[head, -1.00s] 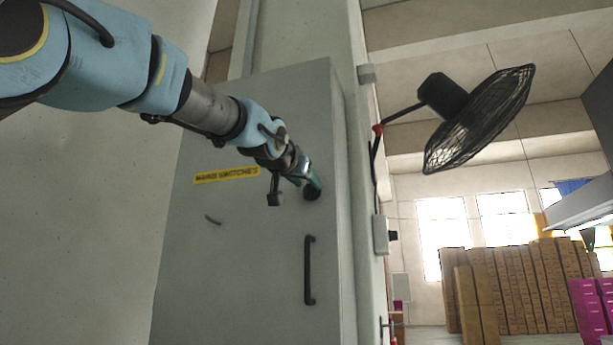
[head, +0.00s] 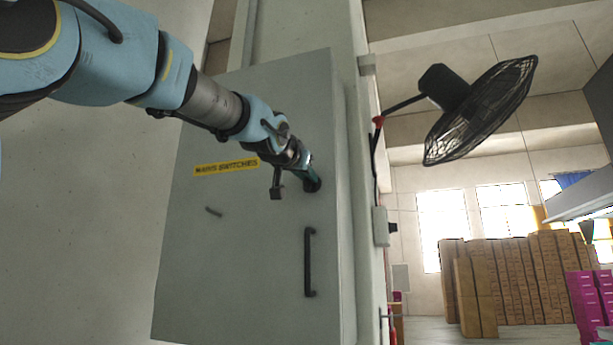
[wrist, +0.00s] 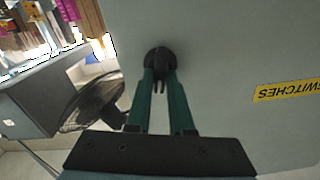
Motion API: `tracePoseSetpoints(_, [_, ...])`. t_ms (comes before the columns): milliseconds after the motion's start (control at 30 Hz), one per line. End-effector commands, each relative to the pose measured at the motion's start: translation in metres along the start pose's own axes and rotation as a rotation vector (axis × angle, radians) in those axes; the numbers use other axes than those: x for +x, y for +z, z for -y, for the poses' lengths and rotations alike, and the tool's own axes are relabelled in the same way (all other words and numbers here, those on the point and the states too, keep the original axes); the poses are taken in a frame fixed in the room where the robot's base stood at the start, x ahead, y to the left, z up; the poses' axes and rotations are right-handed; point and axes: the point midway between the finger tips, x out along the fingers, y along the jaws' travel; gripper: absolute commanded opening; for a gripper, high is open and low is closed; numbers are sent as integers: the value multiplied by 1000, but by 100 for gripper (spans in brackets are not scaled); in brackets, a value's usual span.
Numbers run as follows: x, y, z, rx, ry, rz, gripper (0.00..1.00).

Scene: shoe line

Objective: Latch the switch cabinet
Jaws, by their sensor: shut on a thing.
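The grey switch cabinet (head: 255,270) carries a yellow "MAINS SWITCHES" label (head: 226,167), partly visible in the wrist view (wrist: 286,90). Its door looks flush with the body. A round black latch knob (head: 312,186) sits near the door's right edge, above a black vertical bar handle (head: 310,262). My gripper (head: 309,178) is at the knob. In the wrist view, the green fingers of my gripper (wrist: 160,80) are shut on the knob (wrist: 158,58), one on each side. The fingers hide part of the knob, and its exact turn angle is hard to tell.
A black wall fan (head: 480,110) juts out to the right of the cabinet and also shows in the wrist view (wrist: 95,100). A small grey box (head: 381,227) is on the wall edge. Stacked brown cartons (head: 510,280) and magenta boxes (head: 587,300) stand far right.

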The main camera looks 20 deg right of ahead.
Motion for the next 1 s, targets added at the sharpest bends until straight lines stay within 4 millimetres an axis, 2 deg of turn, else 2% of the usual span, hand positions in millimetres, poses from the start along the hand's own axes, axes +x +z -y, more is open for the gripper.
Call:
tracePoseSetpoints(267, [0, 1, 0, -7, 0, 0, 0])
tracePoseSetpoints(600, [0, 2, 1, -251, -1, -1, 0])
tracePoseSetpoints(900, [0, 0, 1, -269, 0, 0, 0])
tracePoseSetpoints(933, [0, 0, 1, -269, 0, 0, 22])
tracePoseSetpoints(1000, [0, 0, 1, -268, 0, 0, 30])
